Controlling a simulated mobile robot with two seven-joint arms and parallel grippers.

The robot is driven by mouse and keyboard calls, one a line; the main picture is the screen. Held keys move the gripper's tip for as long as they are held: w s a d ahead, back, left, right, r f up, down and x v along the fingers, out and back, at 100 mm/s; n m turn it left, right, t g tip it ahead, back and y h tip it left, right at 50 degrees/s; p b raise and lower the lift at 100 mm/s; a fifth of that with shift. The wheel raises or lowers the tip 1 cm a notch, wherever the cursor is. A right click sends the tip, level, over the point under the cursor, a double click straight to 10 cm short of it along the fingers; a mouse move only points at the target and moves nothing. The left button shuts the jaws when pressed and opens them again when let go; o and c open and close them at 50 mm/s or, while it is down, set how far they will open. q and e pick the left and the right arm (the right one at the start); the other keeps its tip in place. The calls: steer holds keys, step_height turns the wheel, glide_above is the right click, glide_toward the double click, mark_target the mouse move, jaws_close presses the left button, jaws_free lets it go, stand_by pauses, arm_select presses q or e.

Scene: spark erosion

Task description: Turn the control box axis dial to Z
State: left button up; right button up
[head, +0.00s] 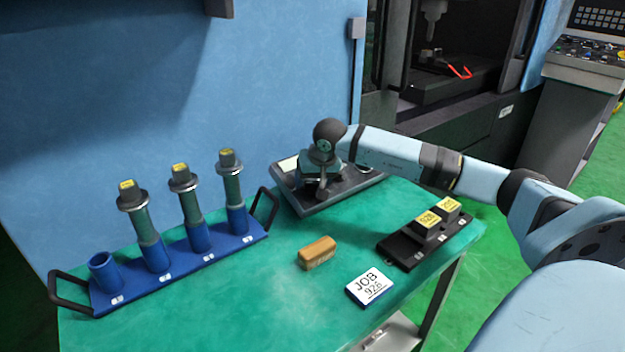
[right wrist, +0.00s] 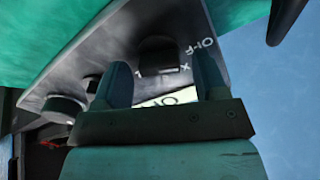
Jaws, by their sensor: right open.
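The control box (head: 352,189) is a dark, low box with a pale screen (head: 289,164) at the back of the green table. My right gripper (head: 318,189) points down over it and covers part of its top. In the right wrist view, the open fingers of my right gripper (right wrist: 164,68) stand on either side of a dark dial (right wrist: 158,52). I cannot tell whether they touch it. The marks "OFF" and "X" show beside the dial. Its setting is unclear, and no Z mark is readable. A second, round knob (right wrist: 62,106) sits to the left. My left gripper is out of view.
A blue rack (head: 185,268) with several tool holders stands at the left. A wooden-backed brush (head: 317,252), a "JOB 926" card (head: 370,287) and a black tray (head: 396,247) with yellow-labelled blocks lie in front. A blue machine wall (head: 150,90) rises behind the table.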

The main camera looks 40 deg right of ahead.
steer(key=c, duration=0.9)
